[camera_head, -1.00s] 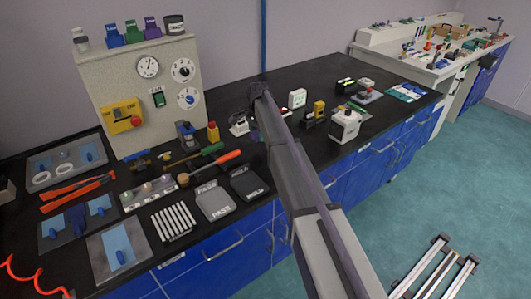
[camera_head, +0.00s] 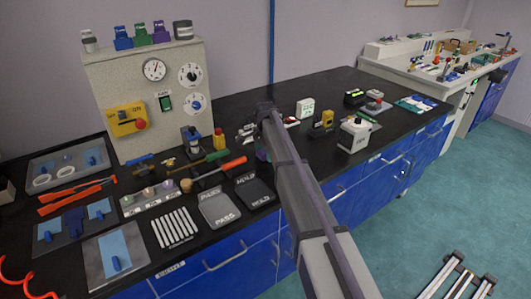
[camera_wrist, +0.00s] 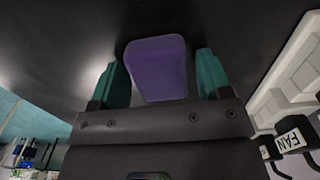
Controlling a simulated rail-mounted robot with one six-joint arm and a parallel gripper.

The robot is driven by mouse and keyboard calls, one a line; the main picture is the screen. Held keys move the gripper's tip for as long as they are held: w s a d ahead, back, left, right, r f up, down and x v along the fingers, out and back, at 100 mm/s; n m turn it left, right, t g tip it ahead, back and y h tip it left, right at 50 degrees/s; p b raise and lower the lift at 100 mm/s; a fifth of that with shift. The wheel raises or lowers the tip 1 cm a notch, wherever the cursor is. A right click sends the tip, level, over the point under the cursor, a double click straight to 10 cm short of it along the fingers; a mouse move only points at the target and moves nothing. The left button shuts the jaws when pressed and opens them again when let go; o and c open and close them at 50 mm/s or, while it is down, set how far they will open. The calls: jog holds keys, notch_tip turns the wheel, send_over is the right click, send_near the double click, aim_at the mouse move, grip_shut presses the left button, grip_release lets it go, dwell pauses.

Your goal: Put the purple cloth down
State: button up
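The purple cloth (camera_wrist: 157,68) shows in the wrist view as a smooth purple block between the two green fingers of my gripper (camera_wrist: 160,80). The fingers stand close on either side of it, and thin dark gaps show beside it. The grip itself is not clear, but the cloth sits between the fingers as if held. In the head view a small purple patch (camera_head: 262,154) shows beside my arm, low over the black bench (camera_head: 240,103). My arm hides most of the gripper there.
The PASS tray (camera_head: 219,209) and HOLD tray (camera_head: 255,192) lie left of my arm. A white box (camera_head: 353,135) and a yellow device (camera_head: 323,120) stand to the right. The bench's back middle is clear.

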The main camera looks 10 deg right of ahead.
aim_at(265, 151)
jog(key=shift+o, duration=0.4)
notch_tip(265, 151, up, 13)
jog(key=p, duration=1.3)
jog(key=s+n, duration=1.3)
jog(key=s, duration=2.6)
jog(key=shift+s+d+f+b, duration=0.2)
jog(key=shift+s+f+b, duration=0.15)
